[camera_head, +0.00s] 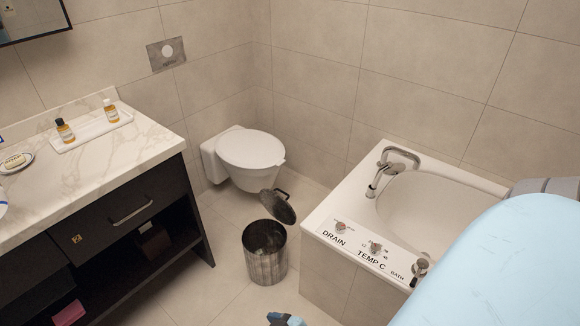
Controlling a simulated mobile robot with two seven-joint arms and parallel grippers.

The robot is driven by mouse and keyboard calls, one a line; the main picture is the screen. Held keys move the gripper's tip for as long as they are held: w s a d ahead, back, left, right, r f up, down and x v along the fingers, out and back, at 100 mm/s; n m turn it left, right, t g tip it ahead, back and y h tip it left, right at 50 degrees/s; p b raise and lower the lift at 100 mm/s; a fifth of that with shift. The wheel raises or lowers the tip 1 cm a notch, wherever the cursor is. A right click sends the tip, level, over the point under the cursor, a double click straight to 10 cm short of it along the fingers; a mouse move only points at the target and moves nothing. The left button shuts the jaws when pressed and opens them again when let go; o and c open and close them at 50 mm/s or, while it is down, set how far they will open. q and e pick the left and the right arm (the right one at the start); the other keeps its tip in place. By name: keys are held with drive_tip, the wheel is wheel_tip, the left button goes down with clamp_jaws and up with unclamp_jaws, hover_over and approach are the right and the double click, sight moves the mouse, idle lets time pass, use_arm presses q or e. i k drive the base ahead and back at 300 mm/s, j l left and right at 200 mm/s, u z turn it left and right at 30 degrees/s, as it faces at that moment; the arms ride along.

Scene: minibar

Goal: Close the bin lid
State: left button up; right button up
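The bin (265,254) is a dark metallic cylinder standing on the tiled floor between the vanity and the bath. Its round dark lid (277,207) is open, tilted up at the bin's back right rim, with a small handle on it. The bin's mouth is uncovered, and its inside is dark and hard to read. A large light blue part of my own body covers the lower right. A small dark and blue part, also mine, shows at the bottom edge below the bin.
A white toilet (250,150) with a closed cover is behind the bin. A bath (345,215) with taps stands close on the right. A dark vanity (150,215) with a marble top (120,155) stands on the left. Some floor (205,285) is free left of the bin.

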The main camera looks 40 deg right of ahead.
sight(278, 207)
drive_tip(key=l+z, duration=0.35)
drive_tip(key=l, duration=0.35)
drive_tip(key=l+z, duration=0.4)
drive_tip(key=l, duration=0.35)
